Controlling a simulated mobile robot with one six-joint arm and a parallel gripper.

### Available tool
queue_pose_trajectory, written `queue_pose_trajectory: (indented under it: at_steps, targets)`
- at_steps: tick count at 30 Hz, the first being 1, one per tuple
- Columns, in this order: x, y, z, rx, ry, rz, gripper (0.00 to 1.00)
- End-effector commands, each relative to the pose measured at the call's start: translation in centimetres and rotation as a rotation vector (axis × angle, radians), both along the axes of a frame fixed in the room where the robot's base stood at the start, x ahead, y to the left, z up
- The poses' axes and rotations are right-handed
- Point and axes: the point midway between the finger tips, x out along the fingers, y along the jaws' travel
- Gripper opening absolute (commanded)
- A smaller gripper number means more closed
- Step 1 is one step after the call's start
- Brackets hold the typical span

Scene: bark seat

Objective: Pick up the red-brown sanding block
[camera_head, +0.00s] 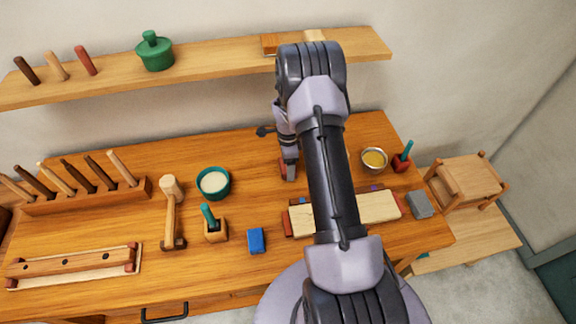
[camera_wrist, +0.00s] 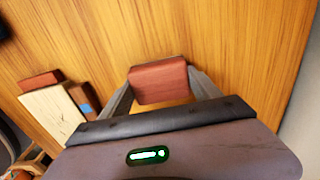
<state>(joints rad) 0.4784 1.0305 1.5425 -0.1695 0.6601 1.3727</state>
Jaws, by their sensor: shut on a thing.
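The red-brown sanding block (camera_wrist: 158,80) is between the two fingers of my gripper (camera_wrist: 160,92) in the wrist view, with a finger against each end. My gripper is shut on it. In the head view my gripper (camera_head: 289,170) points down over the back middle of the workbench (camera_head: 250,150), and only a small red-brown part of the block (camera_head: 283,168) shows beside the fingers. I cannot tell whether the block touches the bench or is just above it.
A teal cup (camera_head: 214,183), a wooden mallet (camera_head: 170,205) and a blue block (camera_head: 256,240) lie left of my arm. A pale board (camera_head: 378,207), a grey block (camera_head: 420,204) and a metal bowl (camera_head: 374,160) are to the right. A shelf (camera_head: 215,65) runs behind.

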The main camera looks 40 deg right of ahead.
Motion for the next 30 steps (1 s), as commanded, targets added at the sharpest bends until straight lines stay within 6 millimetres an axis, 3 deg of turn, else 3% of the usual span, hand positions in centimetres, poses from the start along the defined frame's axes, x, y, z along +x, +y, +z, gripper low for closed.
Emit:
queue_pose_trajectory:
  at_steps: [6, 21, 30]
  targets:
    - [0.0, 0.0, 3.4, 0.000, -0.001, 0.000, 0.30]
    - [-9.4, 8.5, 4.2, 0.000, 0.001, 0.003, 0.30]
    - [-11.9, 10.7, 4.4, 0.000, 0.000, 0.001, 0.30]
